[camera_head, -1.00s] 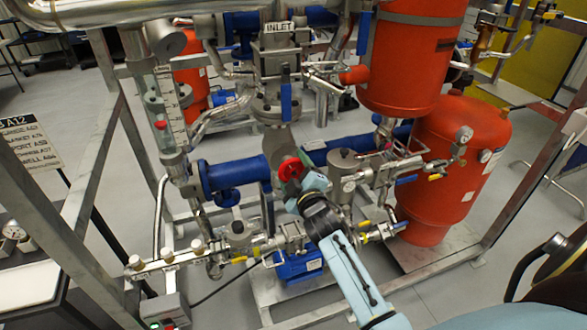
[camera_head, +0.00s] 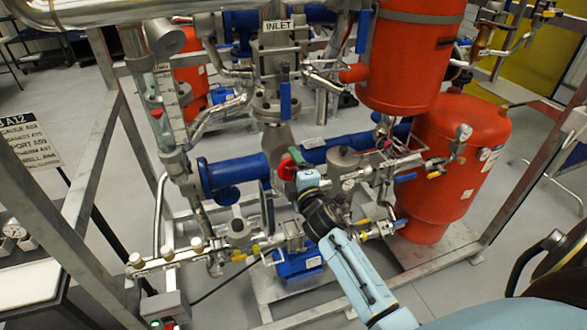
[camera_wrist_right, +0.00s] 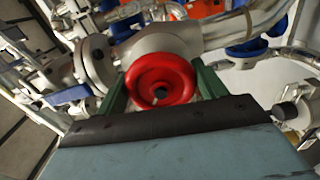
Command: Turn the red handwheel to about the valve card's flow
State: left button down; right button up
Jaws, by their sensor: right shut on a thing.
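The red handwheel (camera_head: 284,170) sits on the pipework in the middle of the head view, partly hidden by my right gripper (camera_head: 296,177). In the right wrist view the red handwheel (camera_wrist_right: 183,82) is a round ring with a dark hub. The green fingers of my right gripper (camera_wrist_right: 161,88) stand on either side of it, shut on its rim. A flow tube with a white scale (camera_head: 168,95) stands upright at the left; its reading is too small to tell. My left gripper is not in view.
A lettered board (camera_head: 28,142) stands at the far left. Orange tanks (camera_head: 455,165) stand to the right of the handwheel. Blue pipes (camera_head: 232,172), small yellow-handled valves and steel frame posts crowd around it. Grey floor shows at the front right.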

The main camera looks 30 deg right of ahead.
dwell(0.3)
jog(key=o, duration=1)
jog(key=shift+c, duration=0.2)
jog(key=shift+s, duration=0.1)
jog(key=b+v, duration=0.1)
jog(key=v, duration=1.2)
jog(key=shift+a, duration=0.1)
jog(key=s+a+f+m+g+y+b, duration=0.1)
jog(key=s+a+f+m+g+b, duration=0.15)
jog(key=f, duration=0.95)
jog(key=s+a+f+m+g+y+b, duration=0.1)
jog(key=s+a+f+g, duration=0.2)
jog(key=f, duration=0.9)
jog(key=s+a+f+m+g+y+b, duration=0.15)
jog(key=s+f, duration=0.25)
jog(key=f, duration=0.8)
jog(key=s+f+m+g+b, duration=0.2)
jog(key=s+f+m+g, duration=0.1)
jog(key=s+f, duration=0.8)
jog(key=s+f+m+g+b, duration=0.1)
jog(key=s+f+m+g, duration=0.3)
jog(key=s+f, duration=0.6)
jog(key=s+g, duration=0.2)
jog(key=s, duration=0.6)
jog(key=shift+d+f+g+b, duration=0.3)
jog(key=shift+d+f+b, duration=0.05)
